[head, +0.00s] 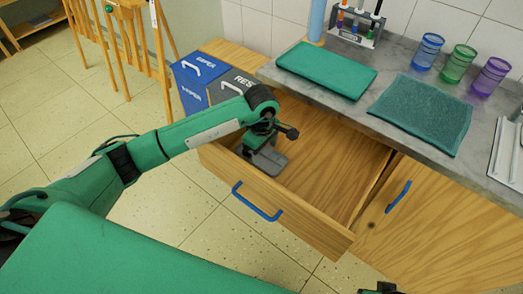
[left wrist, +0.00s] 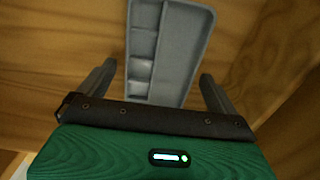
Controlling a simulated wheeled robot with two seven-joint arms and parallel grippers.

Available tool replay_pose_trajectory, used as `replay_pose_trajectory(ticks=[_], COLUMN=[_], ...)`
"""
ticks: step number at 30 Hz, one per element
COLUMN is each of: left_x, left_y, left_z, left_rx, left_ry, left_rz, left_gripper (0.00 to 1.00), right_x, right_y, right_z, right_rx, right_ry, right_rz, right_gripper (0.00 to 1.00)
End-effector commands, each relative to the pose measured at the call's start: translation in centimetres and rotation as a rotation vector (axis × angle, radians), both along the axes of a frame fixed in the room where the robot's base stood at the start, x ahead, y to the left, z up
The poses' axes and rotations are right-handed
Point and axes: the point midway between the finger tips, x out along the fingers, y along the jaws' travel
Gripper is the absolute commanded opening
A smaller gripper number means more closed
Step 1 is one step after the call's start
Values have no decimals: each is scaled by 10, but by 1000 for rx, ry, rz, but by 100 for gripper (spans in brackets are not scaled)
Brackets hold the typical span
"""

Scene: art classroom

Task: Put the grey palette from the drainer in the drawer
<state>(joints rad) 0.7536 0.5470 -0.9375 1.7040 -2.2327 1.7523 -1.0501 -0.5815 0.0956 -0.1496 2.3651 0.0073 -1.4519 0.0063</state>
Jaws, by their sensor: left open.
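The grey palette (head: 269,162) lies in the open wooden drawer (head: 277,207), near its left end. In the left wrist view the palette (left wrist: 172,45) shows its small wells along one side, with wood around it. My left gripper (head: 262,150) is inside the drawer opening, over the palette. Its fingers (left wrist: 155,80) are spread, one on each side of the palette's near end, with gaps between. The gripper hides part of the palette. A dark part at the bottom edge of the head view may be my right gripper (head: 378,289); its jaws cannot be made out.
The grey counter (head: 393,75) above the drawer holds a green mat (head: 326,70), a darker green cloth (head: 421,113), three coloured cups and a pale rack (head: 507,153) at the right edge. Blue and grey bins (head: 200,78) stand left of the drawer. The drawer's right part is empty.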

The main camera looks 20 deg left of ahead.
Motion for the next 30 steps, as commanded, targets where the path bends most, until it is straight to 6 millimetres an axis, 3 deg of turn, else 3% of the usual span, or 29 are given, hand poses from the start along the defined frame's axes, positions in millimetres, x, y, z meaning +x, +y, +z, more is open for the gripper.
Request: replay_pose_trajectory(ticks=[5,15,21,30], left_x=[1,1,0,0], left_y=[0,0,0,0], left_z=[8,79,110,122], left_rx=[-1,1,1,0], left_ry=[-2,-4,-1,1], left_rz=[0,-2,-1,0], left_gripper=[96,96,96,96], right_x=[1,0,2,4], right_y=[0,0,1,1], right_z=[-1,-13,-12,-13], right_rx=[0,-3,-1,-1], right_ry=[-1,18,14,11], right_rz=[0,-1,0,0], right_gripper=[36,36,36,36])
